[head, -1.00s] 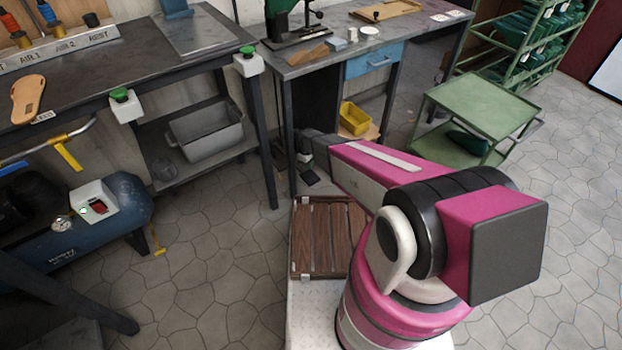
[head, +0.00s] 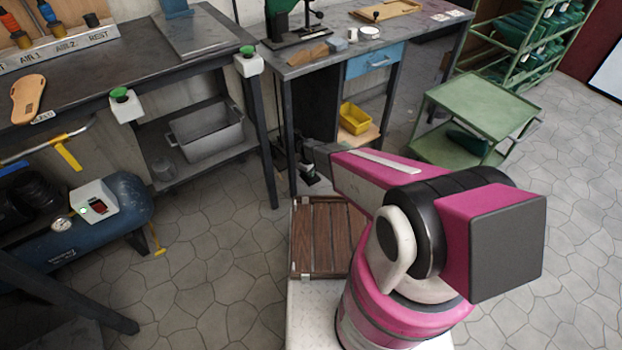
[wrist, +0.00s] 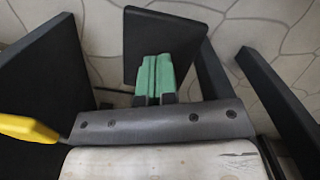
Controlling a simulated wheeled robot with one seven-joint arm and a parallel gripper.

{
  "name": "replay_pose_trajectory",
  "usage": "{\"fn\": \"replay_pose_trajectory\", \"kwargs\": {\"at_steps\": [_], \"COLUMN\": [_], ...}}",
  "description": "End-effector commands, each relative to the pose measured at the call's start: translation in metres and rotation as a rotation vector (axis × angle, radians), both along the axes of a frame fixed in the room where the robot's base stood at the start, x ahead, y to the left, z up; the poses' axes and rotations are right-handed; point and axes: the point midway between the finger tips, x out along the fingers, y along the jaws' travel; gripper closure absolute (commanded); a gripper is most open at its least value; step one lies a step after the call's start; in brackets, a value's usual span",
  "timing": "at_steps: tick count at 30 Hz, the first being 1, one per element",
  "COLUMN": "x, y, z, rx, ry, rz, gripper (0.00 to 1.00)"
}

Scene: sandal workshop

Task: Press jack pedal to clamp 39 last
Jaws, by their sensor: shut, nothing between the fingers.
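My gripper (wrist: 156,75) is shut, its two green fingertips side by side with nothing between them. In the wrist view the fingertips overlap a flat black plate (wrist: 165,32), which looks like the pedal. I cannot tell whether they touch it. The green machine with a lever (head: 291,22), likely the jack, stands on that bench. No 39 marking is readable on any last.
A yellow bin (head: 355,118) stands on the bench's lower shelf. Dark bench legs (head: 266,150) stand close on the left. A green cart (head: 480,100) stands at right; open floor lies left and right.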

Motion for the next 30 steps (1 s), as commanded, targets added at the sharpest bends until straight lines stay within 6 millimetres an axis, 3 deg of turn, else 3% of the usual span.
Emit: {"fn": "replay_pose_trajectory", "kwargs": {"at_steps": [14,21,30], "x": [0.002,0.003,0.018], "y": [0.001,0.003,0.026], "z": [-0.042,-0.039,-0.029], "rx": [0.001,0.002,0.001], "ry": [-0.001,-0.002,-0.002], "rz": [0.0,0.0,0.0], "gripper": [1.0,1.0,1.0]}}
